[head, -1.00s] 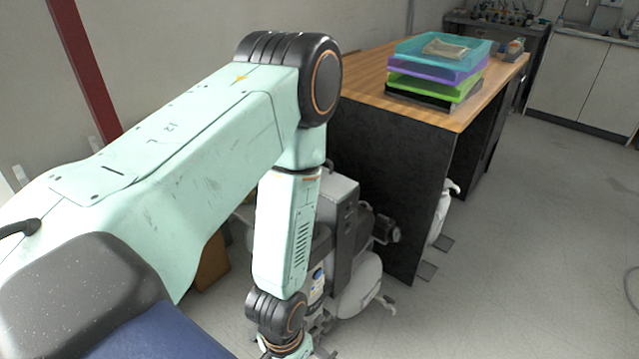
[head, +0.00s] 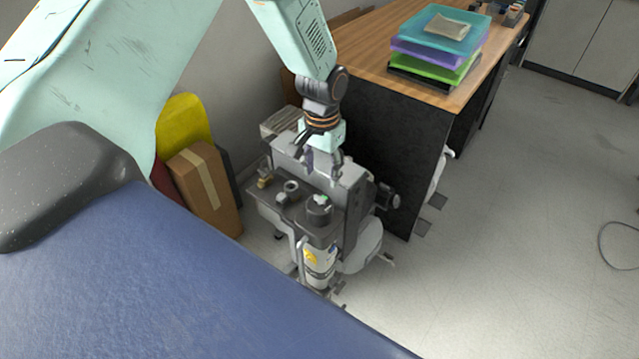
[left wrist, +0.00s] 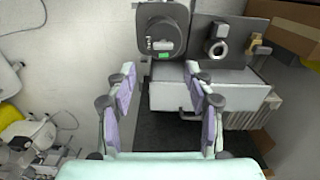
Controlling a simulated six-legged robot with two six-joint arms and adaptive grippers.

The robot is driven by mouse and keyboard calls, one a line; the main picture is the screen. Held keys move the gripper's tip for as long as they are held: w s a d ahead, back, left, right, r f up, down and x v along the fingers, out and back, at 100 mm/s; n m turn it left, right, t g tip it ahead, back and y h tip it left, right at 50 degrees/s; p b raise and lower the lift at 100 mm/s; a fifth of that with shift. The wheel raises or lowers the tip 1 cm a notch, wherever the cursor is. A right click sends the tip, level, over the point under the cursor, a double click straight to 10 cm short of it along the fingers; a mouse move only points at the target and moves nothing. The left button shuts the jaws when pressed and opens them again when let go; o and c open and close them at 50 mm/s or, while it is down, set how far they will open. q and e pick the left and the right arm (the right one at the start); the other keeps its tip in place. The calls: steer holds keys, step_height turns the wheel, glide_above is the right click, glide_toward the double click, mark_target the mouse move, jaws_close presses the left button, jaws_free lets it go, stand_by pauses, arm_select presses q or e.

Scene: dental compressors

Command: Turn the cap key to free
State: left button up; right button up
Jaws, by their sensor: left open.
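The dental compressor (head: 350,190) stands on the floor beside the desk. On its grey top plate is a round dark cap (head: 319,208) with a small green mark. In the left wrist view the cap (left wrist: 161,32) sits at top centre, with a light key-like bar across it and a green patch at its near edge. My left gripper (head: 320,168) hangs over the compressor, behind the cap in the head view. In the left wrist view its spread purple-padded fingers (left wrist: 160,72) are open and empty, pointing toward the cap, apart from it.
A second round fitting (left wrist: 218,47) and a brass fitting (left wrist: 257,46) sit beside the cap. A wooden desk (head: 375,40) with stacked trays (head: 440,45) stands behind. Cardboard boxes (head: 205,185) lean at the wall. The floor at right is mostly clear.

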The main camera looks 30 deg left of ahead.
mark_target(319, 197)
arm_select(q)
steer(key=f, duration=0.7)
steer(key=shift+a+f+b, duration=0.1)
steer(key=shift+a+b, duration=0.15)
steer(key=shift+b, duration=0.05)
steer(key=shift+d+f, duration=0.1)
steer(key=shift+f, duration=0.35)
steer(key=shift+a, duration=0.25)
steer(key=shift+d, duration=0.2)
steer(key=c, duration=0.6)
steer(key=shift+a, duration=0.15)
jaws_close()
steer(key=shift+n+p, duration=0.35)
steer(key=shift+n, duration=0.05)
